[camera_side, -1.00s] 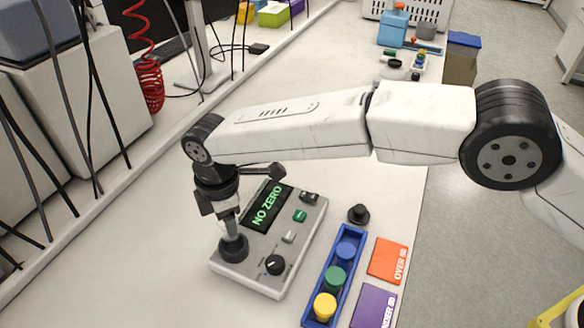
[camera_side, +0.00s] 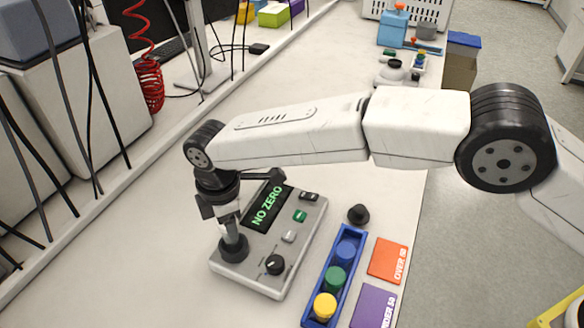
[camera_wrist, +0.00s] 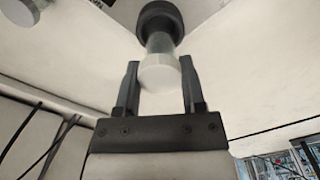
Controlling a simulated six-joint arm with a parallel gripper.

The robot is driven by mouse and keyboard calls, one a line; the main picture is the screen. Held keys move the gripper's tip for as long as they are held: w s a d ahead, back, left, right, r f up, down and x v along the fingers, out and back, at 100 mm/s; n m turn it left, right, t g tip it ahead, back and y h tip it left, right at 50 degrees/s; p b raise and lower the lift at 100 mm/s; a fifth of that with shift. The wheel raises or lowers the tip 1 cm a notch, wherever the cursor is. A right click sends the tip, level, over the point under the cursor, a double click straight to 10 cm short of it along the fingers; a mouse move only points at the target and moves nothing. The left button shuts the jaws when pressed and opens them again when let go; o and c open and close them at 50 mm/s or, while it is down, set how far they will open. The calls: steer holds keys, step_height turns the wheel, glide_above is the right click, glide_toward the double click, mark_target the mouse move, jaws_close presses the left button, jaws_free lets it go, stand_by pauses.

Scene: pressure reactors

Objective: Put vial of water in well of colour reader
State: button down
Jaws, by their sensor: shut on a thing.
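The vial of water (camera_side: 229,222) stands roughly upright, with its lower end at the black ring of the well (camera_side: 234,249) on the colour reader (camera_side: 252,270). I cannot tell how deep it sits. My gripper (camera_side: 222,207) is shut on the vial near its top, above the reader's front left. In the wrist view, the vial's pale cap (camera_wrist: 159,73) is between the fingertips of my gripper (camera_wrist: 160,76), with the black well ring (camera_wrist: 160,18) beyond it. The reader's screen (camera_side: 267,207) shows "NO ZERO" in green.
A blue rack (camera_side: 308,318) with blue-, green- and yellow-capped vials stands right of the reader. A black knobbed piece (camera_side: 358,214), an orange card (camera_side: 388,260) and a purple card (camera_side: 373,308) lie nearby. Bench left of the reader is clear.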

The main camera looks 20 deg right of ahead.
steer(key=shift+f, duration=1.1)
steer(key=shift+f, duration=0.4)
steer(key=shift+f, duration=0.5)
stand_by(0.6)
jaws_free()
steer(key=shift+r, duration=0.15)
steer(key=shift+r, duration=3.35)
steer(key=shift+d, duration=0.1)
